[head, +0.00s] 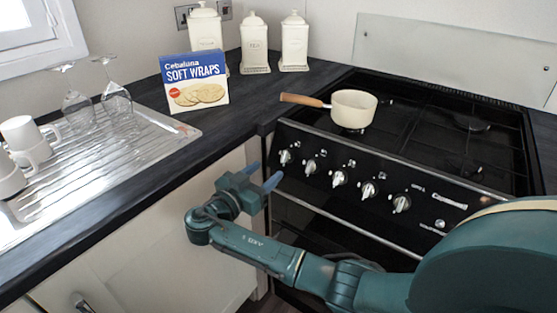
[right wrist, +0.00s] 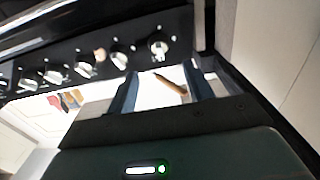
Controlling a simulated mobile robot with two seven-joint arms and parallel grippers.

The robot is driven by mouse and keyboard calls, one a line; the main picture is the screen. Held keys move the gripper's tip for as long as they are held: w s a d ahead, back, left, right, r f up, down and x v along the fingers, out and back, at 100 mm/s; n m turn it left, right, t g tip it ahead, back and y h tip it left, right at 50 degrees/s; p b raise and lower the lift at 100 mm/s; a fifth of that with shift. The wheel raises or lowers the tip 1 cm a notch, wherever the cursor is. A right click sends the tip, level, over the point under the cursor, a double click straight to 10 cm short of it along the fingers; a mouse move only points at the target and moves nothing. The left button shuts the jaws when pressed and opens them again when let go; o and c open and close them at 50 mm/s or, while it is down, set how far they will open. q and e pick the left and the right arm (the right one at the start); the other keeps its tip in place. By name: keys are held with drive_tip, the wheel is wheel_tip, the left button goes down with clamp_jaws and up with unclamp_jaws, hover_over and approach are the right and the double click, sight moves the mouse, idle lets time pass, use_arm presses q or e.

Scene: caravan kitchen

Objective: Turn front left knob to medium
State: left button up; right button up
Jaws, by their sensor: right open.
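The black stove front carries a row of several silver knobs with white marks beside them. The leftmost knob (head: 285,157) is at the counter end of the row. In the right wrist view the end knob (right wrist: 158,45) lies just beyond my fingertips. My right gripper (head: 263,175) is open, in front of and a little below the left end of the knob row, apart from the knobs. Its two fingers also show in the right wrist view (right wrist: 161,82), with a blurred brown shape between them that I cannot identify. My left gripper is out of view.
A cream saucepan (head: 353,109) with a wooden handle stands on the hob (head: 430,135). A soft wraps box (head: 195,82) and cream canisters (head: 254,45) stand on the counter. Cups (head: 25,140) and glasses (head: 115,98) are on the metal drainer (head: 140,145).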

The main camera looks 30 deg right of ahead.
sight(283, 158)
drive_tip(key=x, duration=0.7)
drive_tip(key=shift+d, duration=0.15)
drive_tip(key=shift+c, duration=0.4)
drive_tip(key=c, duration=0.9)
